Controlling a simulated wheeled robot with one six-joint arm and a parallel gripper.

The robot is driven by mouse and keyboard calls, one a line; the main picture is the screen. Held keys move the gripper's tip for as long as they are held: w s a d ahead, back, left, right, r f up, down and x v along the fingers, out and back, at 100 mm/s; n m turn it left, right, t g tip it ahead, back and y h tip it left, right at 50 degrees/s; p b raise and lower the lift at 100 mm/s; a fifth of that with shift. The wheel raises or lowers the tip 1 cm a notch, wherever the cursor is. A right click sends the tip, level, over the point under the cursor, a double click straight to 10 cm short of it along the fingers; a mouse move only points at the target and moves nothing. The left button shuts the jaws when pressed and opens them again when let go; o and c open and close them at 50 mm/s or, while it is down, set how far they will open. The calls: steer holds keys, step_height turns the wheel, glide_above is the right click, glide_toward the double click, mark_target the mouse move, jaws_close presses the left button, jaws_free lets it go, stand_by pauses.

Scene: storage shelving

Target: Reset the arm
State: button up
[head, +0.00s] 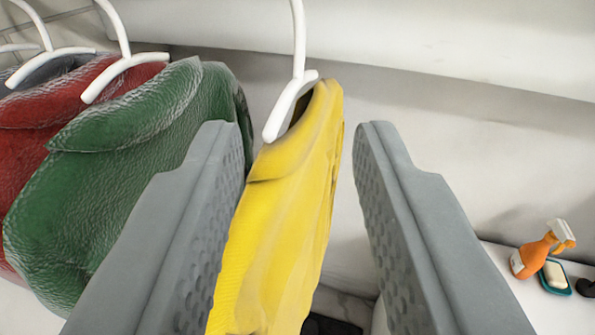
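My gripper (290,135) fills the middle of the head view. Its two grey fingers are wide apart. A yellow garment (290,200) on a white hanger (299,75) hangs in view between the fingers, nearer the left one, which covers part of its left edge. A clear gap shows between the garment and the right finger. I cannot tell how far the garment lies in depth from the fingertips, or whether it touches the left finger.
A green jacket (110,190) and a red one (25,170) hang on white hangers to the left, close to the left finger. At the lower right, an orange spray bottle (532,258) and a teal soap dish (557,289) stand on a white surface.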

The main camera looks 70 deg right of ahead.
steer(key=s+a+f+n+t+y, duration=0.3)
steer(key=s+a+f, duration=0.4)
steer(key=f, duration=0.3)
steer(key=s+a+f+n+t+y, duration=0.4)
steer(key=s+a+f+n+y, duration=0.2)
steer(key=f, duration=0.5)
steer(key=s+a+f+n+t+y, duration=0.3)
steer(key=s+a+f+y, duration=0.4)
steer(key=a+f, duration=0.3)
steer(key=shift+s+a+f+n+t, duration=0.35)
steer(key=shift+s+f+n, duration=0.2)
steer(key=shift+s+n, duration=0.2)
